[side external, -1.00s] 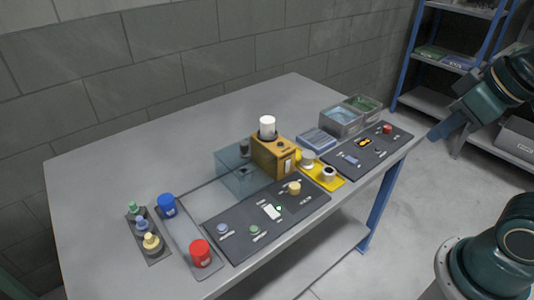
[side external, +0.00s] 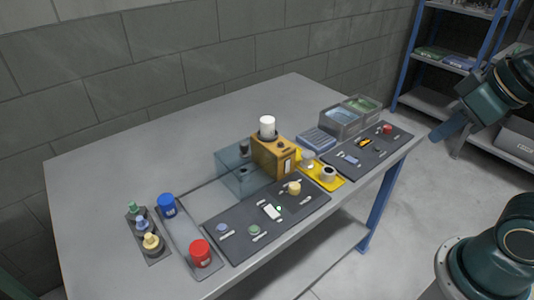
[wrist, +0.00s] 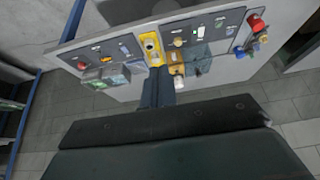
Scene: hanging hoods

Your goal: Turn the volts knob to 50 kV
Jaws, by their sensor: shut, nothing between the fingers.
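The label text is too small to read, so I cannot tell which knob is the volts knob. A dark front panel (side external: 240,238) carries a beige knob (side external: 294,188), a green knob (side external: 254,230), a blue knob (side external: 222,228) and a white plate (side external: 271,211) with a green light. A second dark panel (side external: 366,163) at the right end has a red knob (side external: 387,129) and a small dark knob (side external: 377,150). My gripper (side external: 435,137) is shut and empty, in the air off the table's right end. Its fingers (wrist: 158,92) also show in the wrist view, apart from both panels.
Behind the front panel stand an orange box (side external: 273,157) with a white cylinder (side external: 267,127) and a clear box (side external: 236,179). A yellow tray (side external: 333,185) lies between the panels. Red (side external: 200,252) and blue (side external: 166,204) containers stand left. The table's back left (side external: 130,165) is clear.

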